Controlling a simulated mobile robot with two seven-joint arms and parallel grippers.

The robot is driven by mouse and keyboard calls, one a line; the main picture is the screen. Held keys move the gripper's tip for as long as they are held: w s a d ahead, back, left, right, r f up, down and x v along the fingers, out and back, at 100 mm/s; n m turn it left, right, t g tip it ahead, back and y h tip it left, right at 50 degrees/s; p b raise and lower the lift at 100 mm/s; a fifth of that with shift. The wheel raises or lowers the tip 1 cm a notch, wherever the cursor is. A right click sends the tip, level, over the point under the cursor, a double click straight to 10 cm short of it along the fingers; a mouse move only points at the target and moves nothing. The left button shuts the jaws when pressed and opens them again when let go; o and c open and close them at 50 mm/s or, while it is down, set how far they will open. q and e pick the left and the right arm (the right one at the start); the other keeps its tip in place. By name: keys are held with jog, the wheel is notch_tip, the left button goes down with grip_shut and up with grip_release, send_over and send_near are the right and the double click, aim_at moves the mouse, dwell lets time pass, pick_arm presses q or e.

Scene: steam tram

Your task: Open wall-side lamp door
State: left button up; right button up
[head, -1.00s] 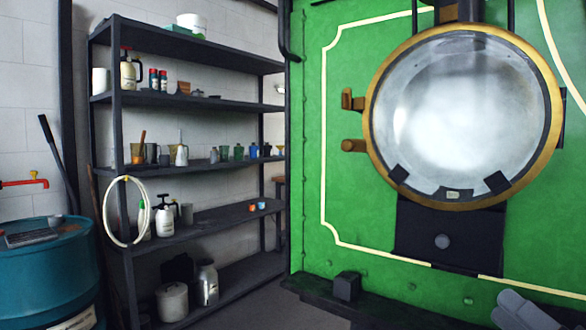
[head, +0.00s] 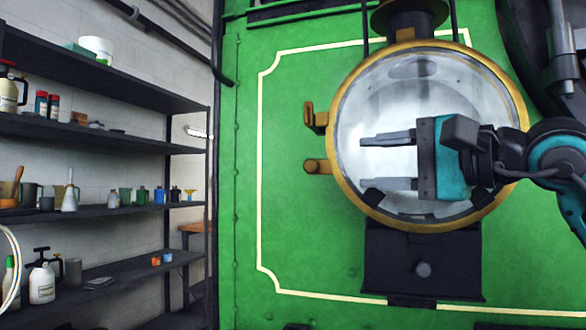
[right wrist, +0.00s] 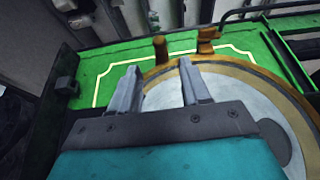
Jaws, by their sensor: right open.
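The lamp door (head: 355,85) is a round glass disc with a brass rim on the green tram front. It looks closed against the lamp body. Two brass pieces stick out at its left: an upper bracket-like catch (head: 314,117) and a lower peg (head: 317,167). My right gripper (head: 362,161) is open and empty in front of the glass, fingers pointing left toward these pieces. In the right wrist view the fingers (right wrist: 156,85) spread apart over the rim (right wrist: 240,77), with the peg (right wrist: 160,48) and catch (right wrist: 206,40) beyond the tips. My left gripper is not in view.
A dark shelf rack (head: 100,205) with bottles, cans and jars stands at the left by the wall. A black bracket (head: 422,265) sits below the lamp. A chimney-like cap (head: 408,18) rises above it. The green panel (head: 285,220) left of the lamp is clear.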

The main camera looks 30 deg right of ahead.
aim_at(317, 166)
jog(key=p+x, duration=0.1)
jog(key=x, duration=0.1)
jog(key=p+x, duration=0.2)
jog(key=shift+w+a+r, duration=0.1)
jog(key=shift+w+r, duration=0.15)
jog(key=p+x, duration=0.2)
jog(key=x, duration=0.1)
jog(key=shift+w+f+p, duration=0.2)
jog(key=shift+f+p, duration=0.05)
jog(key=shift+p, duration=0.15)
jog(key=shift+w+a+p, duration=0.15)
jog(key=shift+w+p, duration=0.3)
jog(key=shift+w, duration=0.1)
jog(key=shift+w+f, duration=0.2)
jog(key=shift+w, duration=0.05)
jog(key=shift+w+a, duration=0.15)
jog(key=shift+w, duration=0.35)
jog(key=shift+w+a, duration=0.2)
jog(key=shift+w, duration=0.15)
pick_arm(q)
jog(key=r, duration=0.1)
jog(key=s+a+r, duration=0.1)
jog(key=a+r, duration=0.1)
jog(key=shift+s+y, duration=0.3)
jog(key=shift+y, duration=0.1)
pick_arm(e)
jog(key=shift+w+a+r, duration=0.1)
jog(key=shift+w+a, duration=0.05)
jog(key=shift+w, duration=0.05)
jog(key=shift+c, duration=0.4)
